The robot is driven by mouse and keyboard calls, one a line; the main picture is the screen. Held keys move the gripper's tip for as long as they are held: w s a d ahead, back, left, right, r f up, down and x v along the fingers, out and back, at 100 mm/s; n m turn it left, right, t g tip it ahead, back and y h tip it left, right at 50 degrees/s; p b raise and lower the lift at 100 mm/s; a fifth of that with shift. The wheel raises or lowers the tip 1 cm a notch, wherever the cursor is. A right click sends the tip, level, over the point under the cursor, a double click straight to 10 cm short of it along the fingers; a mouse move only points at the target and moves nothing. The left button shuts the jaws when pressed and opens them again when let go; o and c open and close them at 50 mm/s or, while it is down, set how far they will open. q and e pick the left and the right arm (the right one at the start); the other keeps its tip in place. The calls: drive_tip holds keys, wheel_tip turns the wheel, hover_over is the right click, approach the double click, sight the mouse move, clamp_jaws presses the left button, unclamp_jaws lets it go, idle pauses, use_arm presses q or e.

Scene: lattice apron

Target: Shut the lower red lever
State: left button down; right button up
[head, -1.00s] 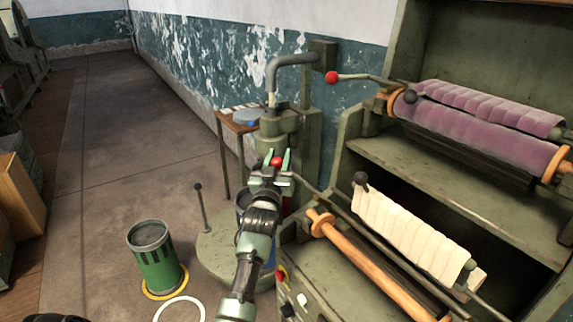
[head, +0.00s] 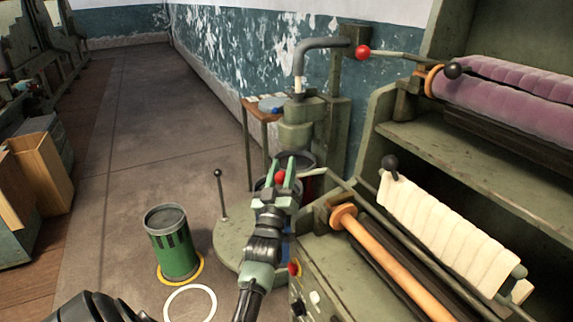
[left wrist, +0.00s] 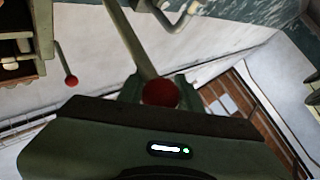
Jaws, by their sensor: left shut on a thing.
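The lower red lever's ball knob (head: 281,176) sits between the fingers of my left gripper (head: 284,174), which is shut on it. The lever's rod (head: 326,181) runs right from there toward the machine's lower level. The upper red lever (head: 362,52) stands apart, higher up by the purple roller. My right gripper is not in view.
The lower cream cloth roll (head: 440,220) and an orange roller (head: 385,255) are right of my arm. A green bucket (head: 174,245) stands on the floor to the left. A machine with a bent pipe (head: 320,45) is behind the gripper.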

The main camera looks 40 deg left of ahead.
use_arm(q)
drive_tip(key=shift+s+a+f, duration=0.1)
drive_tip(key=shift+a+f, duration=0.05)
drive_tip(key=shift+f, duration=0.25)
drive_tip(key=c, duration=1.2)
unclamp_jaws()
drive_tip(key=shift+o, duration=1)
drive_tip(key=shift+s+a+r, duration=0.1)
drive_tip(key=shift+s+r, duration=0.05)
drive_tip(key=v, duration=0.8)
drive_tip(key=shift+p, duration=0.35)
